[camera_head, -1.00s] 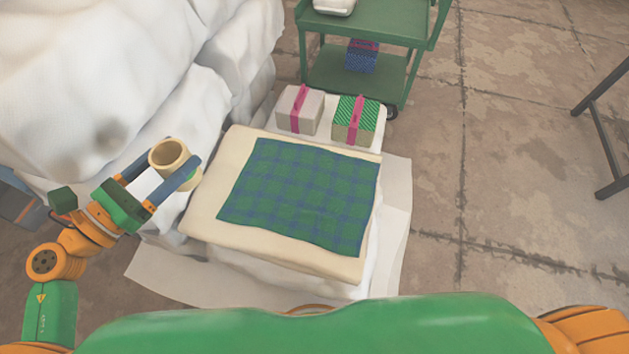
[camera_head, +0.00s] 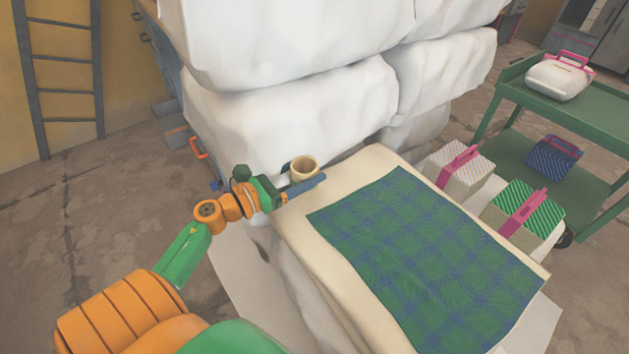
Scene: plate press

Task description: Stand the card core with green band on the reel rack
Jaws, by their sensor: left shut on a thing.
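A tan, hollow card core (camera_head: 304,168) is held in my left gripper (camera_head: 305,184), upright with its open end up. No green band can be made out on the part of the core that shows. I cannot make out a reel rack in this view. My right gripper is not in view.
Large white bales (camera_head: 290,115) rise right behind the core. A green and blue plaid cloth (camera_head: 425,260) covers the cream slab (camera_head: 300,238). Pink-strapped boxes (camera_head: 458,166) stand beyond it, near a green cart (camera_head: 598,118). Bare floor lies left, below a ladder (camera_head: 62,90).

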